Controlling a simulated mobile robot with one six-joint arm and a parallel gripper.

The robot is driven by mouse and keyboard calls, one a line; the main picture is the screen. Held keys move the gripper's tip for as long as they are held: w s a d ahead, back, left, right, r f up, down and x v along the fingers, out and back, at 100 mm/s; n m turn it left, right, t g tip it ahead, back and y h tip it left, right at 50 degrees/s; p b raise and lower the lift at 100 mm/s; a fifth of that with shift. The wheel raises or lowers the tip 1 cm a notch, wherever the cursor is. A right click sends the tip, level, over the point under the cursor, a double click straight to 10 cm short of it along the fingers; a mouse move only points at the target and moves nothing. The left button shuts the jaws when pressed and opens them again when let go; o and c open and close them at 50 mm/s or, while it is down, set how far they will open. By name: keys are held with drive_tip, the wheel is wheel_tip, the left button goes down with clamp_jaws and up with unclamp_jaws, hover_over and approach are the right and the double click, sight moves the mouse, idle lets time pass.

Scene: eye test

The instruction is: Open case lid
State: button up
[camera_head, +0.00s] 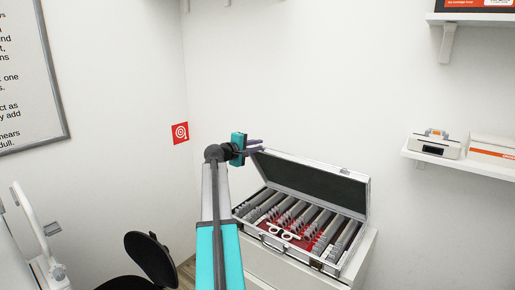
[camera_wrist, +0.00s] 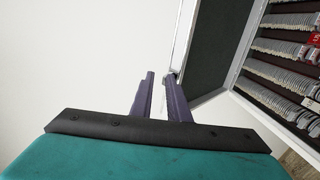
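The case (camera_head: 275,243) is a silver-edged box with a dark interior, and its lid (camera_head: 312,187) stands raised at the back. Rows of lenses and a white trial frame (camera_head: 283,231) lie inside. My gripper (camera_head: 257,145) is at the upper left corner of the lid. In the wrist view, the two purple fingers of my gripper (camera_wrist: 160,76) are a little apart, with white wall showing between them. The lid (camera_wrist: 212,55) is just right of the right fingertip there; whether they touch is unclear. Nothing shows between the fingers.
The case stands on a white cabinet (camera_head: 357,262). Wall shelves at right hold a white device (camera_head: 434,147) and a box (camera_head: 492,150). A black round-backed chair (camera_head: 151,258) and white equipment (camera_head: 38,235) are at lower left. The wall behind the lid is close.

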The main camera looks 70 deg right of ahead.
drive_tip(key=w+a+r+p, duration=0.2)
drive_tip(key=a+r+p, duration=0.2)
drive_tip(key=a+r, duration=0.3)
drive_tip(key=shift+w+a+r+p, duration=0.15)
drive_tip(key=shift+a+r+p, duration=0.15)
drive_tip(key=shift+r, duration=2.45)
idle(0.6)
drive_tip(key=b+v, duration=0.5)
drive_tip(key=v, duration=0.8)
drive_tip(key=shift+a+b, duration=0.3)
drive_tip(key=shift+a, duration=0.05)
